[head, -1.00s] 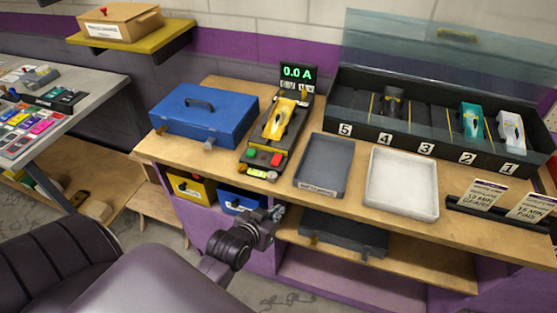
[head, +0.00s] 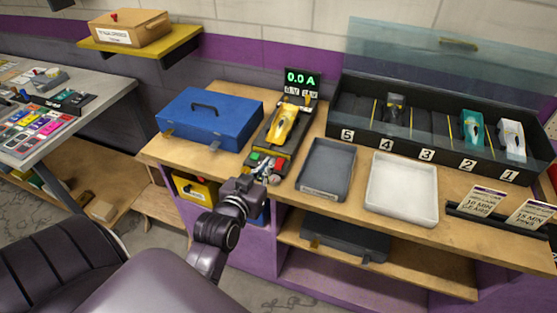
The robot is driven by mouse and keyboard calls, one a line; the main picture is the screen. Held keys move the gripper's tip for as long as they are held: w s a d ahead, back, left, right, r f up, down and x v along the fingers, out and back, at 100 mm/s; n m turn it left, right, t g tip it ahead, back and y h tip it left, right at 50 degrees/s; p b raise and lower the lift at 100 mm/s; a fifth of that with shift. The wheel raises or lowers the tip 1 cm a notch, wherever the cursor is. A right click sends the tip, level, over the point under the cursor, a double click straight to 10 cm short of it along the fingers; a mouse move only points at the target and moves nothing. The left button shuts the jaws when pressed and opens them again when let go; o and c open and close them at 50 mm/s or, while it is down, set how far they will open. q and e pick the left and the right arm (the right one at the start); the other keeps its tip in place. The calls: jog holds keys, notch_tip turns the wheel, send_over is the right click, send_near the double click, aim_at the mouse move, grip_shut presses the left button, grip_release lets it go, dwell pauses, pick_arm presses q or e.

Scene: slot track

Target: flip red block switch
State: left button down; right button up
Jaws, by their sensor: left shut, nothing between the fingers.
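The test stand (head: 262,141) is a black unit on the bench with a yellow car (head: 284,126) on it and a green 0.0 A display (head: 302,79) at its back. A red block (head: 280,162) sits at the stand's front right, partly hidden, with a green block (head: 255,157) to its left. My left gripper (head: 264,171) is shut and empty at the stand's front end, close to both blocks. I cannot tell whether it touches either. It hides much of the stand's front. My right gripper is not in view.
A blue case (head: 208,118) stands left of the test stand. A grey tray (head: 326,170) and a white tray (head: 402,188) lie to its right. A numbered black car rack (head: 400,145) with a raised clear lid is behind them. Shelves are below.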

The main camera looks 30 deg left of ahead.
pick_arm(q)
jog(key=p, duration=0.2)
send_over(279, 165)
notch_tip(279, 165, down, 2)
jog(key=shift+f, duration=0.1)
notch_tip(279, 165, down, 2)
jog(key=shift+s+f+p, duration=0.1)
jog(key=shift+f+p, duration=0.1)
jog(key=shift+p, duration=0.1)
jog(key=shift+f, duration=0.75)
